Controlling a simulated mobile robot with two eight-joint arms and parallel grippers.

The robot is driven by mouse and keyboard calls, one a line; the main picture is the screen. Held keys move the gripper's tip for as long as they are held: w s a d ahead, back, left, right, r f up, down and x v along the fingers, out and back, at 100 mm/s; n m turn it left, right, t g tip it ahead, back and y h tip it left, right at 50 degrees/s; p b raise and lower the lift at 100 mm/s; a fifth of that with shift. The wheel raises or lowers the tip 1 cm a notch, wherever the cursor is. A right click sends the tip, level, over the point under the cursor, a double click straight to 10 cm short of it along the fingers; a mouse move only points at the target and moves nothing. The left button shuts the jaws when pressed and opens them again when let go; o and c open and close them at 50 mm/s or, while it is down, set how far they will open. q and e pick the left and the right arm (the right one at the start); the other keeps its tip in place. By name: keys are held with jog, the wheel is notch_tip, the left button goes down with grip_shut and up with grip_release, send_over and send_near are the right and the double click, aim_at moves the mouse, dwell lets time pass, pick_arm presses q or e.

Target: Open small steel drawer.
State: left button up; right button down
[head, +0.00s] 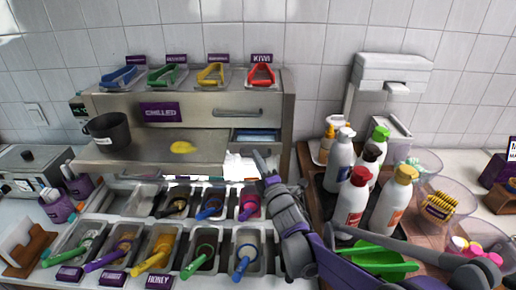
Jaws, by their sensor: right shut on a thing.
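The steel cabinet (190,111) with a purple "CHILLED" label stands against the wall. At its lower right, the small steel drawer (240,166) sticks out, with a bright white front and blue contents (257,136) visible behind it. My right gripper (264,160) reaches up from the lower right to the right end of this front. It is shut there, apparently on the drawer's handle; the fingers hide the exact contact. The upper drawer's bar handle (238,112) is free. My left gripper is out of view.
Topping bins with colored scoops (160,247) fill the counter below the cabinet. A dark mug (107,132) sits on the steel surface at left. Squeeze bottles (352,197), a green scoop (375,260) and clear bowls (440,205) crowd the right, close to my right arm.

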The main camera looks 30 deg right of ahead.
jog(key=s+a+p, duration=0.1)
jog(key=s+a, duration=0.3)
jog(key=s, duration=0.3)
jog(key=shift+s+a, duration=0.15)
jog(key=shift+a, duration=0.05)
jog(key=c, duration=0.9)
grip_release()
jog(key=v, duration=1)
jog(key=shift+s, duration=0.4)
